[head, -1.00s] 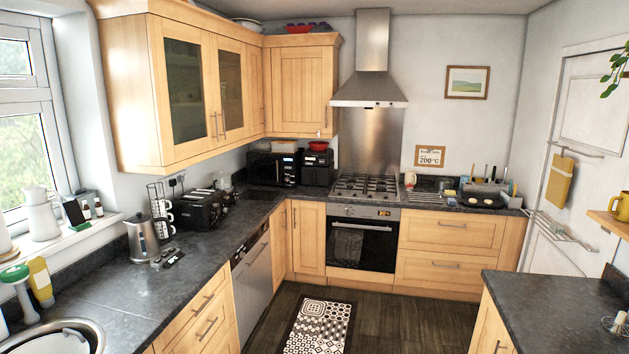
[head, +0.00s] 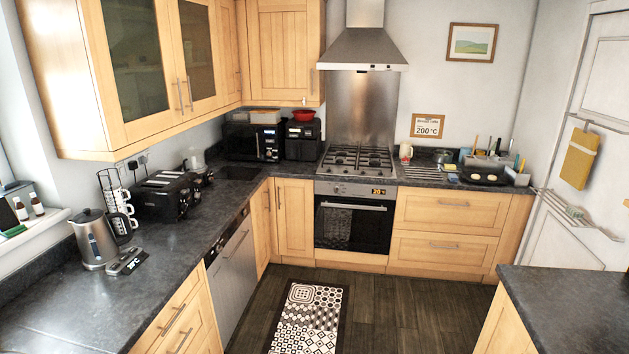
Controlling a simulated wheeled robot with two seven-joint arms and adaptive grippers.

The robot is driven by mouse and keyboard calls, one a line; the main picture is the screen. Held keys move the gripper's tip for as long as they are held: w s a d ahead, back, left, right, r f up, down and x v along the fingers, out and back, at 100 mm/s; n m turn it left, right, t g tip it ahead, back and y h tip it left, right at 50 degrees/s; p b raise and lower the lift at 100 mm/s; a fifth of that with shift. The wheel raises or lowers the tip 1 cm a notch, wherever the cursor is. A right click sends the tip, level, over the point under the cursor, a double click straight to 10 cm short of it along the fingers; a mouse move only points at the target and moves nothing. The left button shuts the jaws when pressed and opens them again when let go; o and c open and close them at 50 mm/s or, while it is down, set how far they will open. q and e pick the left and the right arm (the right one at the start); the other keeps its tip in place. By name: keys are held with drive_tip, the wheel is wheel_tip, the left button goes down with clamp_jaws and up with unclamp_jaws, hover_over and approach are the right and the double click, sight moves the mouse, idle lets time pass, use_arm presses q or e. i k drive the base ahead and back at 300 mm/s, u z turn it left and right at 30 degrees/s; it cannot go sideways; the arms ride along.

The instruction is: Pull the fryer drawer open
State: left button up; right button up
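A black appliance (head: 303,142) that looks like the fryer stands on the back counter, left of the hob. A red bowl (head: 303,115) sits on top of it. Its drawer front is small and dark at this distance, and I cannot make out its handle or whether it is open. Neither of my grippers is in the head view.
A black microwave (head: 252,141) stands left of the fryer. The gas hob (head: 356,159) and oven (head: 353,223) are to its right. A toaster (head: 164,195) and kettle (head: 97,239) stand on the left counter. A patterned mat (head: 308,320) lies on open dark floor (head: 390,305). An island counter (head: 570,310) juts in at right.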

sight(295, 148)
drive_tip(key=z, duration=0.25)
drive_tip(key=i, duration=3.9)
drive_tip(key=u, duration=0.7)
drive_tip(key=i, duration=1.15)
drive_tip(key=u, duration=0.3)
